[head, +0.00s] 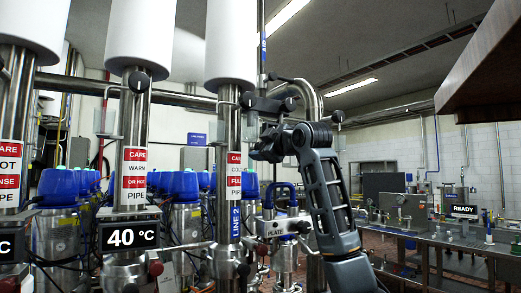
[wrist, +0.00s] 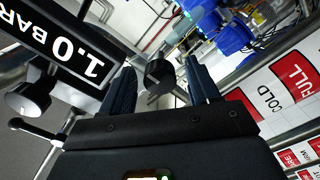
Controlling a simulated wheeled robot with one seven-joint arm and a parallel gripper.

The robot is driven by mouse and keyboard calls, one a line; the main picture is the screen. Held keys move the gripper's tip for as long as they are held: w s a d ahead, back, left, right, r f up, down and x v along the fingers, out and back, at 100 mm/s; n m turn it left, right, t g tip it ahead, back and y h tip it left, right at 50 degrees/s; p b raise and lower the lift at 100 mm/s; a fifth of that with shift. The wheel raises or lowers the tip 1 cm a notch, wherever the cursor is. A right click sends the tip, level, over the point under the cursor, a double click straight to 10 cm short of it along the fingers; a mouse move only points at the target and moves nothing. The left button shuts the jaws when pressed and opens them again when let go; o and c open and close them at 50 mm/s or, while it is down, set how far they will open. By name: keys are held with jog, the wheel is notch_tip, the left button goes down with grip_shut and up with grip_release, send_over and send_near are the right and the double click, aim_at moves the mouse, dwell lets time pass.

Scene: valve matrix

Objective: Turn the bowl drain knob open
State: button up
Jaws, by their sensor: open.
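In the wrist view a round dark knob (wrist: 158,72) shows between the two fingers of my gripper (wrist: 160,66). The fingers are open, one on each side of it, with no clear contact visible. No label names this knob, so I cannot tell whether it is the bowl drain knob or which way it is turned. In the head view my gripper (head: 266,148) is at the end of my raised arm, in front of the pipes right of the LINE 2 pipe. The knob cannot be made out clearly there.
A 1.0 BAR display (wrist: 65,50) is close left of the fingers, with another dark knob (wrist: 28,97) below it. The LINE 2 pipe (head: 229,180) and 40 °C display (head: 130,236) stand left of my arm. A workbench (head: 440,240) is at the right.

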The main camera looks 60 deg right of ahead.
jog(key=b+v, duration=0.1)
jog(key=v, duration=0.5)
jog(key=shift+s+a, duration=0.2)
jog(key=shift+s, duration=0.1)
